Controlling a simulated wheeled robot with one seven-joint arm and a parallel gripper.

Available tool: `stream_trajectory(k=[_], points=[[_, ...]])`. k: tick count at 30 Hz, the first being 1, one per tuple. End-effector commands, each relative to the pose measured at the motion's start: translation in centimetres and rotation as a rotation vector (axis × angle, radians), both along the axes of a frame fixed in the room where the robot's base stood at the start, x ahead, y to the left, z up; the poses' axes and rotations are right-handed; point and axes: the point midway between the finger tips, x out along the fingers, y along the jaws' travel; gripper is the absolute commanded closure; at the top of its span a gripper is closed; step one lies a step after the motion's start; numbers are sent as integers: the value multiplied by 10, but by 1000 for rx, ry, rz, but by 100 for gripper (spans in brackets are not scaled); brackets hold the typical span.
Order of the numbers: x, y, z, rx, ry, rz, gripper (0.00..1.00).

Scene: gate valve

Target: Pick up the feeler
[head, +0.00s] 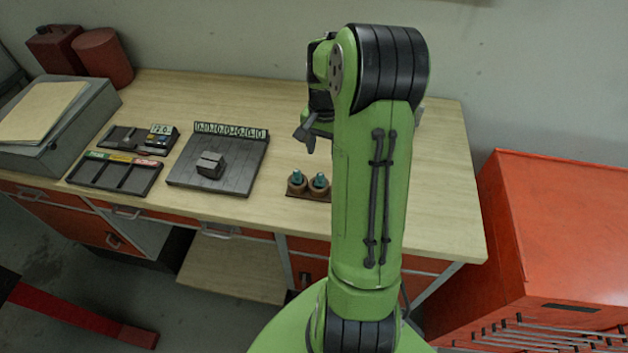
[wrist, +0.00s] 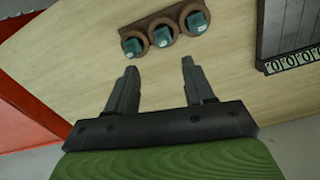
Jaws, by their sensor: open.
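No thing in view is plainly marked as the feeler, and I cannot tell which one it is. Small teal-topped pieces (head: 319,180) sit in round brown cups on a brown holder at the bench front; my arm covers part of it in the head view. The wrist view shows three such teal pieces (wrist: 162,37) in a row. My gripper (wrist: 158,68) is open and empty, its two dark fingers apart and pointing toward the holder. In the head view my gripper (head: 306,134) hangs above the bench, behind and above the cups.
A dark slatted board (head: 237,177) with a numbered strip carries a grey block (head: 210,165). Dark trays (head: 115,175) and a small display box (head: 161,138) lie left of it. A grey sloped case (head: 50,125) and red containers (head: 103,58) stand at far left. An orange cabinet (head: 560,230) stands right.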

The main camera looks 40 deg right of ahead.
Motion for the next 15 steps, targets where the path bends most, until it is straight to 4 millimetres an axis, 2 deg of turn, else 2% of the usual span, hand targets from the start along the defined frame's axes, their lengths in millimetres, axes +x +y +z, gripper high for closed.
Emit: stream_trajectory(k=[1,3,11,15], points=[[-1,1,-15,4,5,0,47],[-1,1,-32,4,4,0,47],[0,3,-67,3,4,2,47],[2,6,-94,4,3,2,47]])
